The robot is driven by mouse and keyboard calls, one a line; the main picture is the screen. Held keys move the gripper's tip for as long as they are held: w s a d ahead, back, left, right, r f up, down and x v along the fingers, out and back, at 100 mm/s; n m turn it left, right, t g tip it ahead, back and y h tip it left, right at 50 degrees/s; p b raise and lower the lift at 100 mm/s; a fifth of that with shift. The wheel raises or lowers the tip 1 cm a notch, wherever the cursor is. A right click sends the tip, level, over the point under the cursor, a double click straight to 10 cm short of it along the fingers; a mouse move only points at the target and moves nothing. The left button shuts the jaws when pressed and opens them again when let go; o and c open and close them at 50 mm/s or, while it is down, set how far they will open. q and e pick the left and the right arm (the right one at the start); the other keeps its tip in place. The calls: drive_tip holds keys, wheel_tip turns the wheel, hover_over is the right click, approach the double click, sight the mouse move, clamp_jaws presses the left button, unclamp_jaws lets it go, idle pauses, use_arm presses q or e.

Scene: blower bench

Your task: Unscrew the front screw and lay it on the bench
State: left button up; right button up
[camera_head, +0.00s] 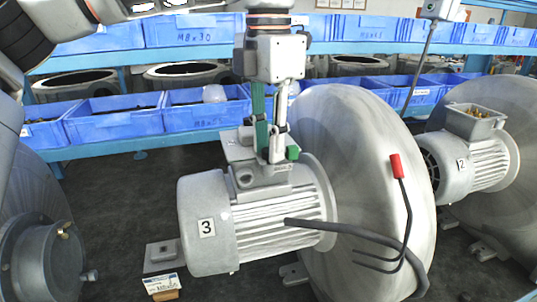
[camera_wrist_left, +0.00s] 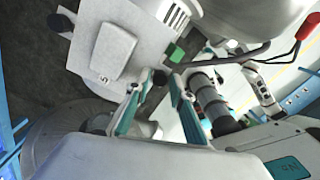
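The motor (camera_head: 206,262) marked 3 stands at the middle of the head view, with a light grey terminal box (camera_head: 243,180) on top. My left gripper (camera_head: 272,158) points down over this box, its tips at the box top. In the left wrist view the two fingers (camera_wrist_left: 161,78) stand slightly apart, with a small dark round thing between their tips. I cannot tell whether it is the front screw or whether they grip it. A green block (camera_wrist_left: 175,52) sits just beyond the tips; it also shows in the head view (camera_head: 292,153). My right gripper is not in view.
A large grey blower housing (camera_head: 340,130) adjoins the motor at right. Blue bins (camera_head: 115,119) line the shelf behind. A small box (camera_head: 161,283) lies at the motor's front left.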

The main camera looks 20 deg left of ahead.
use_arm(q)
drive_tip(key=m, duration=0.9)
drive_tip(key=shift+m, duration=0.4)
clamp_jaws()
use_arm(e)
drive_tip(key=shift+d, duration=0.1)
